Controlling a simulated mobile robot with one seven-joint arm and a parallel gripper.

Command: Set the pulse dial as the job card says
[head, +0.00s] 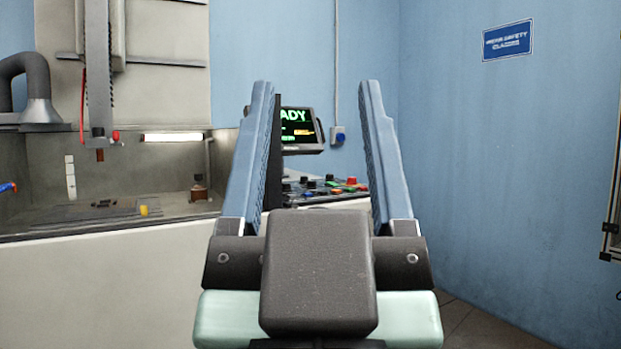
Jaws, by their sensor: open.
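My gripper (315,95) is in the middle of the head view, its two blue-grey fingers pointing up and spread wide apart. It is open and nothing is between the fingers. Beyond it, between and behind the fingers, a control panel (347,187) shows several coloured buttons and dark knobs. The panel is partly hidden by my gripper. I cannot tell which knob is the pulse dial, nor its setting. A dark screen (302,144) above the panel shows green text ending in "ADY"; its left part is hidden by the left finger. I cannot make out a job card.
At the left is a machine tank (100,232) with a vertical head (98,75) above it. A lit lamp (172,137) and a yellow piece (143,210) are inside. Blue walls stand behind and right, with a blue safety sign (507,40). Floor (480,320) shows at lower right.

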